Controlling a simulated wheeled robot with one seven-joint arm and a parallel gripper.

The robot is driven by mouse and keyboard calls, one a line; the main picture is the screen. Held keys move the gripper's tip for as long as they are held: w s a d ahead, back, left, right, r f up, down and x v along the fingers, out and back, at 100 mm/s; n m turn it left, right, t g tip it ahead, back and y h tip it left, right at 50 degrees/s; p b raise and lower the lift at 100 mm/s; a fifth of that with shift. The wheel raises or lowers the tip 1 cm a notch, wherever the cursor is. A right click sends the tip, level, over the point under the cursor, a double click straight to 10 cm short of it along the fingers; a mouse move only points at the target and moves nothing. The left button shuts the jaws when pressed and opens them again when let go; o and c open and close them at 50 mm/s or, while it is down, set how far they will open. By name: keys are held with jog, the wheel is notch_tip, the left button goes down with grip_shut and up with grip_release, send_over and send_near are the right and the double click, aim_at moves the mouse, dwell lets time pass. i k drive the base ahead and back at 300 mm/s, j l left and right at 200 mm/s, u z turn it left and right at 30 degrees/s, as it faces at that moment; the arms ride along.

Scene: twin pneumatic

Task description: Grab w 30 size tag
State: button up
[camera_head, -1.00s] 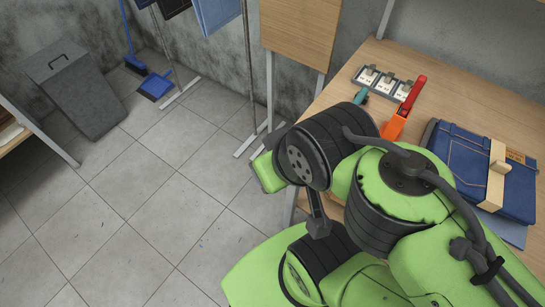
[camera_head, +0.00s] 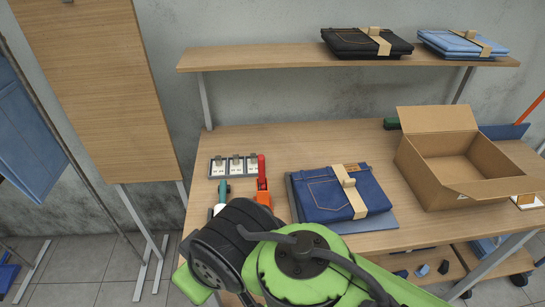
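A small grey holder (camera_head: 235,175) with three compartments lies at the left end of the worktable. White size tags show in it: a left tag (camera_head: 218,168), a middle tag (camera_head: 236,166) and a right tag (camera_head: 252,165). Their print is too small to read, so I cannot tell which one is W 30. My green and black arm reaches in from the bottom of the view, nearer than the holder. My gripper is not visible. The arm does not cover the tags.
An orange-red tool (camera_head: 263,190) and a teal-handled tool (camera_head: 223,190) lie just in front of the holder. Folded jeans (camera_head: 330,195) with a paper band lie to the right, then an open cardboard box (camera_head: 465,165). A shelf (camera_head: 260,59) holding folded trousers hangs above.

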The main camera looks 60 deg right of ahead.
aim_at(253, 162)
jog(key=z, duration=1.5)
